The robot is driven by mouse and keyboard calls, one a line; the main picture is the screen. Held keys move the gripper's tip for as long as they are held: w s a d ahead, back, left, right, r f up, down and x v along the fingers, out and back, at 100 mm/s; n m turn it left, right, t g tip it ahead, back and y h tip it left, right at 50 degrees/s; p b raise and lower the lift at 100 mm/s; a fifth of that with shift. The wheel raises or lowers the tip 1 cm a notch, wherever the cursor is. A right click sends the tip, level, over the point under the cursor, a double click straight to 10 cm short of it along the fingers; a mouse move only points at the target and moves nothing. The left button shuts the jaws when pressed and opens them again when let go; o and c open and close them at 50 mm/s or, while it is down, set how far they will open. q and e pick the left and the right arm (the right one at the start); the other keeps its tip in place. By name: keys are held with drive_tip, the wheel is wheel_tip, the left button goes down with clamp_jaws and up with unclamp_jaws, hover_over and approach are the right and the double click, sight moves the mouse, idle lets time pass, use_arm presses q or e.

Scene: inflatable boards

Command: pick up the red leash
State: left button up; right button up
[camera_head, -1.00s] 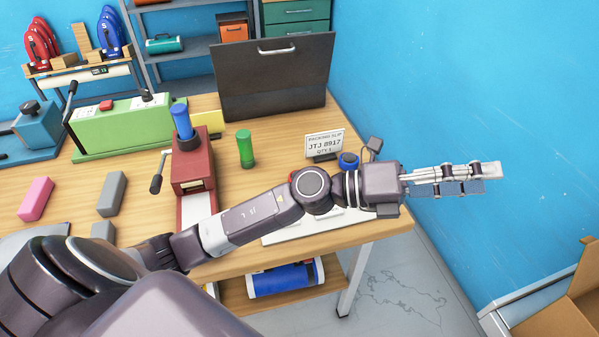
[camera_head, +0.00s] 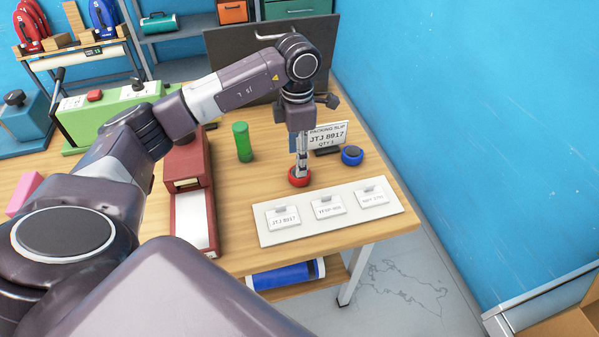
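The red leash (camera_head: 299,178) is a small round red coil on the wooden table, behind the white board with labels. My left gripper (camera_head: 300,172) points straight down at it, with its fingertips at the coil's top and middle. The fingers show edge-on as one narrow strip, so I cannot tell whether they are apart or closed on the leash. The coil appears to rest on the table. My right gripper is not in view.
A blue coil (camera_head: 352,155) lies right of the red one, near the packing slip sign (camera_head: 327,137). The label board (camera_head: 329,213) lies in front. A green cylinder (camera_head: 242,142) and a dark red device (camera_head: 187,165) stand to the left.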

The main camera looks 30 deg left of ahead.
use_arm(q)
drive_tip(key=f, duration=0.2)
drive_tip(key=f+p, duration=0.1)
drive_tip(key=f, duration=0.2)
drive_tip(key=shift+w+d+f+p, duration=0.1)
drive_tip(key=shift+w+f+p, duration=0.2)
drive_tip(key=shift+p, duration=0.1)
drive_tip(key=shift+f, duration=0.4)
drive_tip(key=shift+c, duration=0.2)
drive_tip(key=c, duration=0.8)
drive_tip(key=shift+c, duration=0.6)
drive_tip(key=shift+r, duration=0.1)
